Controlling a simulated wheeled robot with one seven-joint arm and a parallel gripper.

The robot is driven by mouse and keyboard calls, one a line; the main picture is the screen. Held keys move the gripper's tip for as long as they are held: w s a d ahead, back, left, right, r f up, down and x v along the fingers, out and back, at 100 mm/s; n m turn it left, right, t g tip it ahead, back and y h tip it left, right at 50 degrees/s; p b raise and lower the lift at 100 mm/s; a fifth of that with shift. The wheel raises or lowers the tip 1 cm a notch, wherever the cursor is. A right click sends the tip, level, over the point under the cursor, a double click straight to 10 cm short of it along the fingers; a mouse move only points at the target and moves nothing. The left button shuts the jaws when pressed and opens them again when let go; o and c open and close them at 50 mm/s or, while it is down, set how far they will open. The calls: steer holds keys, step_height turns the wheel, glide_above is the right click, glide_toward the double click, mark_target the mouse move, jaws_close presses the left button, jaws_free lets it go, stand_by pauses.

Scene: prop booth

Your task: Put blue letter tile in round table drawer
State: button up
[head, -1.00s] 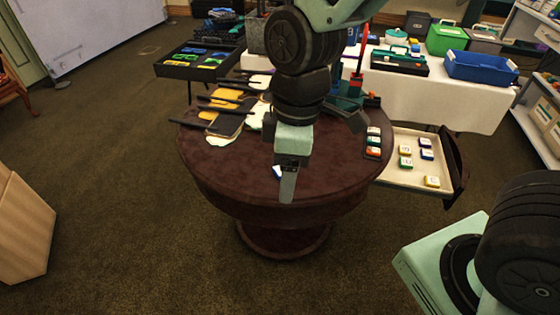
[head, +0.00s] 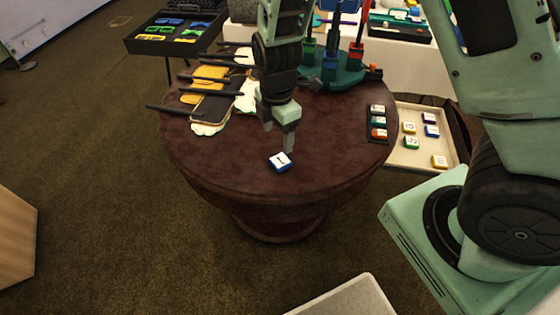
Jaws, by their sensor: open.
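The blue letter tile (head: 280,162) lies on the round table (head: 220,170) toward its front, white lettered face up. My gripper (head: 280,136) hangs just above and behind the tile, pointing down. It is open, and nothing shows between its fingers. The round table drawer (head: 407,158) is pulled out at the table's right side. Part of the drawer's right end is hidden by my arm.
A dark rack with letter tiles (head: 378,121) stands at the table's right edge, beside the drawer. Spatulas with flat pieces (head: 208,100) lie at the back left. A green stand with upright coloured pegs (head: 335,72) is at the back. The table's front is clear.

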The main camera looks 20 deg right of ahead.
mark_target(280, 160)
step_height(280, 160, down, 4)
steer(key=shift+r, duration=0.25)
steer(key=shift+s+d+f, duration=0.15)
steer(key=shift+f, duration=1.2)
steer(key=shift+s+d+f, duration=0.1)
steer(key=shift+s+f, duration=0.05)
steer(key=shift+f, duration=1.15)
steer(key=c, duration=1.1)
